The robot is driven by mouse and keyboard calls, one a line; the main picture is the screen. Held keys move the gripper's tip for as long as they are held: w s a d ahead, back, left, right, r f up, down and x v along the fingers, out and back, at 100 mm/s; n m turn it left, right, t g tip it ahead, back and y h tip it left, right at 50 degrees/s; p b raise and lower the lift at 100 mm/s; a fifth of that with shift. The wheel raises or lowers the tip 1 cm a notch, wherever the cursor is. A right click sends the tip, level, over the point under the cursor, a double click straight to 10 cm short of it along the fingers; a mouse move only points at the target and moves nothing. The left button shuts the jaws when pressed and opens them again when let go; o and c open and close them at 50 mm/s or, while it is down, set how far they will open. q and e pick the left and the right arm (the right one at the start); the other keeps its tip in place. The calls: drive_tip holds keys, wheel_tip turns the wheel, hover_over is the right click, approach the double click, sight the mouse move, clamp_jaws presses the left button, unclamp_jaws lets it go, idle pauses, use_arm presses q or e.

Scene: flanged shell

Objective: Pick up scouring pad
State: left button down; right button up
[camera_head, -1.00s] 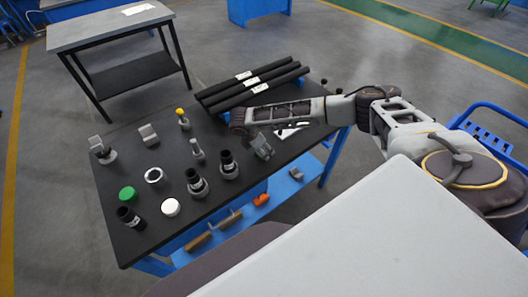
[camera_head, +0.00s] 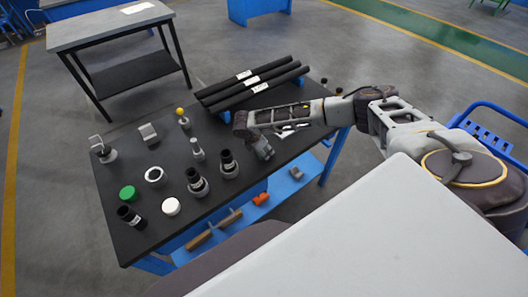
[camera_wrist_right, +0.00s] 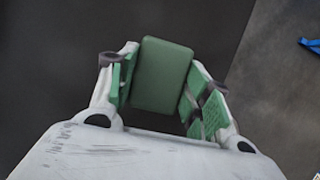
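The scouring pad (camera_wrist_right: 161,74) is a dark green rounded block in the right wrist view. It fills the gap between the two fingers of my right gripper (camera_wrist_right: 163,88), which lie against its left and right sides. In the head view my right gripper (camera_head: 263,150) is low over the right part of the black table (camera_head: 235,197). The pad cannot be made out there, as the gripper and arm cover that spot. My left gripper is not in view.
Black tubes (camera_head: 252,84) lie behind my right forearm. Dark cylindrical fittings (camera_head: 229,164) stand left of the gripper, with a green disc (camera_head: 128,193) and white disc (camera_head: 171,207) farther left. A blue lower shelf (camera_head: 275,198) holds small items.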

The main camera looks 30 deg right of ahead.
drive_tip(key=c, duration=0.4)
drive_tip(key=shift+r, duration=0.1)
wheel_tip(320, 180, up, 10)
drive_tip(key=shift+f+b, duration=0.1)
drive_tip(key=shift+b, duration=0.35)
idle(0.4)
drive_tip(key=o, duration=0.3)
drive_tip(key=shift+c, duration=1)
